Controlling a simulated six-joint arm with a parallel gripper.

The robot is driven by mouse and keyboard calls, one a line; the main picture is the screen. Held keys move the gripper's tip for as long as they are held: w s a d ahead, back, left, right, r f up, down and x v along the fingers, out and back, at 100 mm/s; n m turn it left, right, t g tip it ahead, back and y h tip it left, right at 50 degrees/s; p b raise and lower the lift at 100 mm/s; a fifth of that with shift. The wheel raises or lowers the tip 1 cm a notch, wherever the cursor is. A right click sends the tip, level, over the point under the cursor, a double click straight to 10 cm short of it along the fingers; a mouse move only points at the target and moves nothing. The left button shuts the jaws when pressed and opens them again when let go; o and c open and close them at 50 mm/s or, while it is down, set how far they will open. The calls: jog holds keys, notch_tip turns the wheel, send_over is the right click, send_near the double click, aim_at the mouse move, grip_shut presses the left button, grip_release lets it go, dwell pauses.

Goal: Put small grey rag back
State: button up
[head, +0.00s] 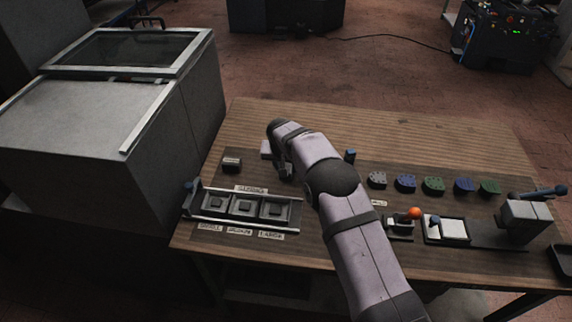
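My gripper (285,170) points down over the back left part of the wooden table, low near the surface. It is small and dark here, and my arm covers part of it, so I cannot tell whether its fingers are open or shut. A small pale grey patch (265,149) shows just left of my gripper. I cannot tell whether it is the grey rag or part of my wrist, nor whether it is touched. No other thing in view is clearly a rag.
A dark tray (291,214) with several square compartments and labels lies front left. A small dark block (231,163) stands behind it. Several coloured pads (434,185) line the right side, behind a press (524,219) and an orange-knobbed fixture (414,213). The table's back right is clear.

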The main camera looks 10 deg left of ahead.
jog(key=shift+f, duration=0.2)
jog(key=o, duration=1)
jog(key=shift+r, duration=0.1)
jog(key=shift+s+r, duration=0.2)
jog(key=shift+r, duration=0.5)
jog(key=b+v, duration=0.2)
jog(key=v, duration=0.9)
jog(key=shift+b, duration=0.4)
